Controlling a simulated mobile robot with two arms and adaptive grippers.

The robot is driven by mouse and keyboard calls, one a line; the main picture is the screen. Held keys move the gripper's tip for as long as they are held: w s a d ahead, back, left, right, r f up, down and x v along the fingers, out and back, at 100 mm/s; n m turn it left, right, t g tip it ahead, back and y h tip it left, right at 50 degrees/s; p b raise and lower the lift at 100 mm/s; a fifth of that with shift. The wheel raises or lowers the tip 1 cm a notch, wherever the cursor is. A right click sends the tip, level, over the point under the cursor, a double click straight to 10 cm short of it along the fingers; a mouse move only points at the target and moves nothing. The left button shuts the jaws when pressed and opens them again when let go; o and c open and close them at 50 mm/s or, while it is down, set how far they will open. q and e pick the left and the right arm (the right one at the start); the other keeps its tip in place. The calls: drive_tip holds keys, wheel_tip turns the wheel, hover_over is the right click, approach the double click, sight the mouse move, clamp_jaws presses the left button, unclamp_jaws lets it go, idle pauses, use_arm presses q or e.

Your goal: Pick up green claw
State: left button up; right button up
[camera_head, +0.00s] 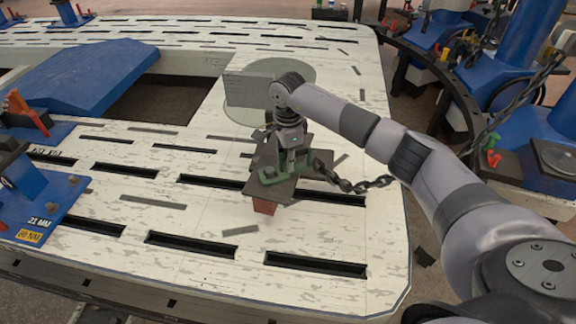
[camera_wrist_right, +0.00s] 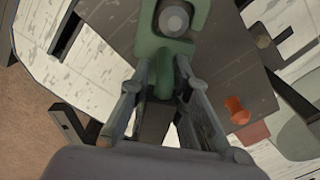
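The green claw (camera_head: 276,180) lies on a dark plate (camera_head: 263,191) on the white slotted bench. In the wrist view the claw (camera_wrist_right: 163,48) shows a round grey bolt in its head and a narrow neck. My right gripper (camera_head: 288,158) points down over it. In the wrist view the right gripper's fingers (camera_wrist_right: 160,72) close in on both sides of the green neck, with no clear gap. The claw still lies against the plate. The lower part of the claw is hidden between the fingers. My left gripper is not in view.
A dark chain (camera_head: 350,184) runs right from the claw area below my right forearm. A reddish block (camera_head: 264,206) stands under the plate. A grey panel (camera_head: 249,91) stands behind the gripper. Blue fixtures (camera_head: 82,72) stand at left. The bench front is mostly clear.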

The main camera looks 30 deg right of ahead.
clamp_jaws()
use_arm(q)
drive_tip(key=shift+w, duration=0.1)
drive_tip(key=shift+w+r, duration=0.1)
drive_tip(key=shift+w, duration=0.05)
use_arm(e)
drive_tip(key=shift+w+r, duration=0.1)
drive_tip(key=shift+r, duration=0.05)
idle(0.4)
